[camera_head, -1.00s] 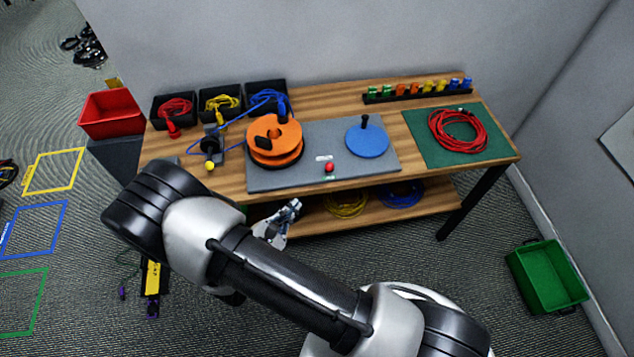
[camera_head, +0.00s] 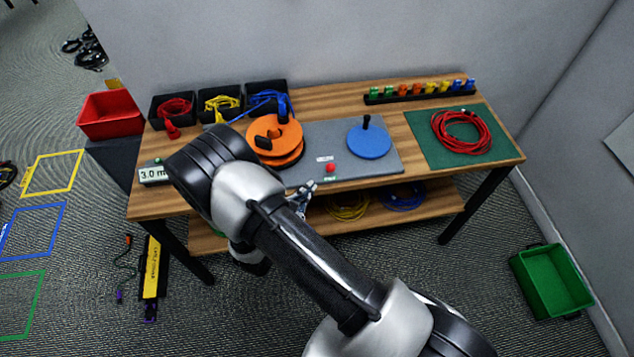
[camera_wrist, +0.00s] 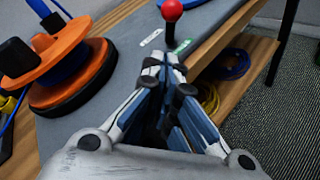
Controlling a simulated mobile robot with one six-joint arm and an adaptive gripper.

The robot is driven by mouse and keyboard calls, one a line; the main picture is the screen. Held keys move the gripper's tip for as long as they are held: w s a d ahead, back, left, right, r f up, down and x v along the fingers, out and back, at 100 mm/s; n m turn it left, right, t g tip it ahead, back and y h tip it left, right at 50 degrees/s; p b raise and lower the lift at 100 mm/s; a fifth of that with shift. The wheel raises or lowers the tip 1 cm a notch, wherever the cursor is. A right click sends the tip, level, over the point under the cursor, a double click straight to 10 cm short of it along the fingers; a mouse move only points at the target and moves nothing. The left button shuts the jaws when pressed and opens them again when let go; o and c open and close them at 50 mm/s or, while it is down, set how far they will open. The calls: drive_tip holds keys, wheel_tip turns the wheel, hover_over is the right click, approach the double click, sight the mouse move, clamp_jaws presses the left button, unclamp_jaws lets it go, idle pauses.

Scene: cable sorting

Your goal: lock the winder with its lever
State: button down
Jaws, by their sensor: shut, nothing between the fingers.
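The winder is an orange reel (camera_head: 274,143) with a blue core, standing on a grey plate (camera_head: 312,139); it also shows at the left in the wrist view (camera_wrist: 55,62). A lever with a red ball knob (camera_head: 331,168) stands at the plate's front edge, beside a small white label. In the wrist view the red knob (camera_wrist: 172,10) and its dark stem rise just beyond the fingertips. My gripper (camera_head: 304,190) is shut and empty, by the table's front edge, a little left of and in front of the lever. The wrist view shows its fingers (camera_wrist: 164,68) together, apart from the knob.
A blue disc (camera_head: 369,141) with an upright black handle is on the plate's right. A red cable coil (camera_head: 461,132) lies on a green mat. Black bins (camera_head: 221,104) with cables stand behind. Yellow (camera_head: 347,207) and blue coils lie on the lower shelf. My arm hides the table's front left.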

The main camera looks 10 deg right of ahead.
sight(329, 168)
drive_tip(key=shift+w+d+r+b, duration=0.1)
drive_tip(key=shift+w+d+r, duration=0.15)
drive_tip(key=shift+w+d, duration=0.25)
drive_tip(key=shift+w+d+r+b, duration=0.1)
drive_tip(key=shift+w+d+r, duration=0.15)
drive_tip(key=shift+d, duration=0.5)
drive_tip(key=shift+w+d+r+b, duration=0.1)
drive_tip(key=shift+w+d+r, duration=0.1)
drive_tip(key=shift+w+d, duration=0.3)
drive_tip(key=shift+r, duration=0.15)
drive_tip(key=shift+r+g+p, duration=0.1)
drive_tip(key=shift+g+p, duration=0.2)
drive_tip(key=shift+p, duration=0.2)
